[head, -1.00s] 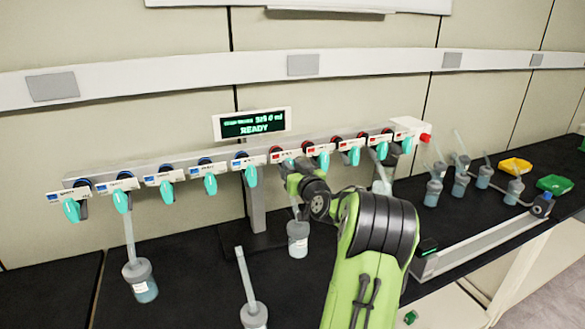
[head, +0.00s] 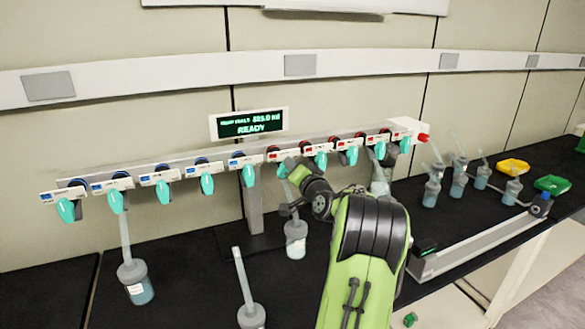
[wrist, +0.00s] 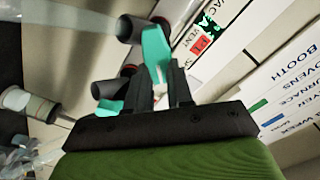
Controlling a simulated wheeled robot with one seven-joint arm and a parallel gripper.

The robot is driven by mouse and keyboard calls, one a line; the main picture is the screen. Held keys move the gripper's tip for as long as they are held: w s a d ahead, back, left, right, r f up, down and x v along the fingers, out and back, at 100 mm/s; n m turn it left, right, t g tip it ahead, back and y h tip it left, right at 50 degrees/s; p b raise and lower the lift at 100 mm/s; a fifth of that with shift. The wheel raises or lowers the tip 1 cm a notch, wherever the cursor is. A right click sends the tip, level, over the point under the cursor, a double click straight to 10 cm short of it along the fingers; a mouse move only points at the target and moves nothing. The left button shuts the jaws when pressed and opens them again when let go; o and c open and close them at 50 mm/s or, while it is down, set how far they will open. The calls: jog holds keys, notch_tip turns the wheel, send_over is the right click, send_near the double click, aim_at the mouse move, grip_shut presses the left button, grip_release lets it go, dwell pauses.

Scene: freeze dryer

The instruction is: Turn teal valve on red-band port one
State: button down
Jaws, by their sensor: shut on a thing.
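A row of teal valves hangs from the white manifold. The first red-band port (head: 273,155) is just right of the blue-band ports. Its teal valve (head: 282,170) is mostly hidden behind my gripper (head: 290,173) in the head view. In the wrist view the teal valve (wrist: 155,48) points down between the dark fingers of my gripper (wrist: 163,82), which are shut on its lower end. A red label (wrist: 203,43) shows beside it. Another teal valve (wrist: 112,106) lies partly behind the fingers.
A display (head: 249,124) above the manifold reads READY. Flasks stand below, one near my wrist (head: 296,243) and one at left (head: 134,275). Neighbouring red-band valves (head: 321,160) hang close on the right. Yellow (head: 513,167) and green (head: 553,185) trays sit far right.

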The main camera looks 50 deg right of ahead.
jog(key=shift+s+d+f+m, duration=0.1)
jog(key=shift+d+m, duration=0.05)
jog(key=shift+m, duration=1.45)
jog(key=c, duration=1)
grip_release()
jog(key=shift+s, duration=0.1)
jog(key=b+v, duration=0.3)
jog(key=v, duration=1.2)
jog(key=shift+s+a+b, duration=0.2)
jog(key=shift+s+b, duration=0.05)
jog(key=shift+b, duration=0.1)
